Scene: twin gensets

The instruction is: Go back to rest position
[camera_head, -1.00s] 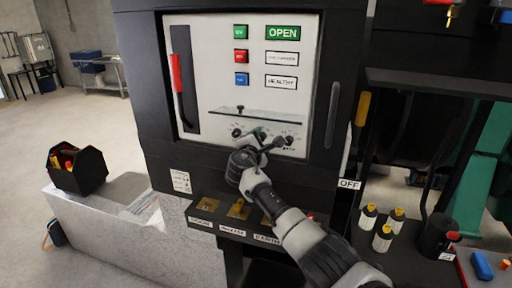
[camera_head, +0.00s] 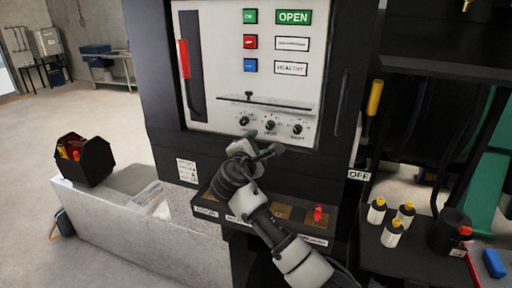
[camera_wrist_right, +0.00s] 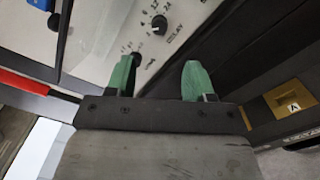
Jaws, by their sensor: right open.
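My right gripper (camera_head: 260,150) is in front of the black cabinet, just below the row of dials (camera_head: 270,126) on its pale panel. In the right wrist view its two green fingertips (camera_wrist_right: 160,78) are apart with nothing between them, and a dial (camera_wrist_right: 159,24) shows beyond them. The panel (camera_head: 222,60) carries green, red and blue buttons, an OPEN sign (camera_head: 293,17) and a red-handled lever (camera_head: 184,60) on its left. My left gripper is not in any view.
Below the gripper is a ledge with brass plates and a red knob (camera_head: 318,213). A black tool caddy (camera_head: 97,160) stands on a grey block at left. Yellow-capped bottles (camera_head: 391,233) and a black mug (camera_head: 447,232) stand on the right shelf. Open floor lies at left.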

